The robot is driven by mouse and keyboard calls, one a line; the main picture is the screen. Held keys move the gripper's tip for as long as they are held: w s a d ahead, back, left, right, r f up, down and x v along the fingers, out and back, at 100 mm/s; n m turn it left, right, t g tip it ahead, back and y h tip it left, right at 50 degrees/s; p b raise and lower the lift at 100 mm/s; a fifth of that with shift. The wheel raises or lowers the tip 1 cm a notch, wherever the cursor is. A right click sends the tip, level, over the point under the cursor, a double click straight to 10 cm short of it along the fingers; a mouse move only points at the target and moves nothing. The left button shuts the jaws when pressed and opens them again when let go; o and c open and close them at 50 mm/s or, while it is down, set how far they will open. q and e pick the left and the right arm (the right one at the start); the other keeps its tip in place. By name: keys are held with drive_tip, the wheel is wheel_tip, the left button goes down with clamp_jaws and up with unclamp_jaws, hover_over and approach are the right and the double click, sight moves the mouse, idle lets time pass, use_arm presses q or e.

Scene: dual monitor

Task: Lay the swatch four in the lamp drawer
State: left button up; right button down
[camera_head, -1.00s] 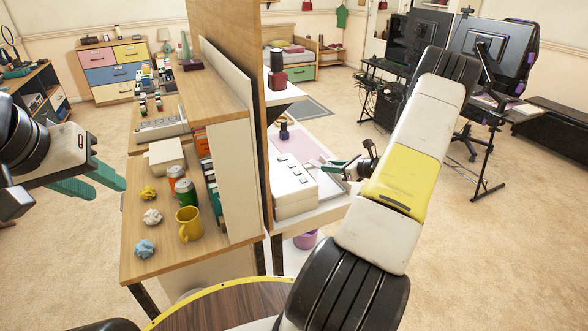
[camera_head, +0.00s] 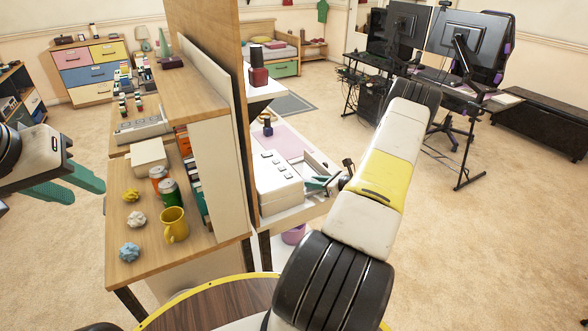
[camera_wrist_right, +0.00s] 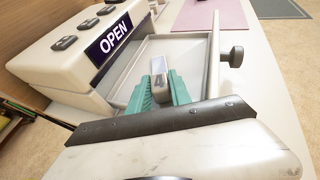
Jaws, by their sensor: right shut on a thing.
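The white lamp box (camera_head: 277,182) stands on the white desk. In the right wrist view, the box (camera_wrist_right: 65,62) has dark buttons and an OPEN sign (camera_wrist_right: 109,40). Its shallow lamp drawer (camera_wrist_right: 200,50) is pulled out and has a dark knob (camera_wrist_right: 232,55). My right gripper (camera_wrist_right: 166,85) is shut on a small pale piece, likely swatch four (camera_wrist_right: 176,85), over the drawer's floor. I cannot tell whether the piece touches the floor. In the head view, my right gripper (camera_head: 322,183) is small at the drawer. My left gripper (camera_head: 75,184) is open and empty at the far left.
A wooden partition (camera_head: 210,60) stands left of the lamp. A yellow mug (camera_head: 174,225), cans and crumpled balls sit on the left desk.

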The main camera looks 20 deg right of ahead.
drive_tip(key=c, duration=1.5)
unclamp_jaws()
drive_tip(key=shift+f, duration=0.1)
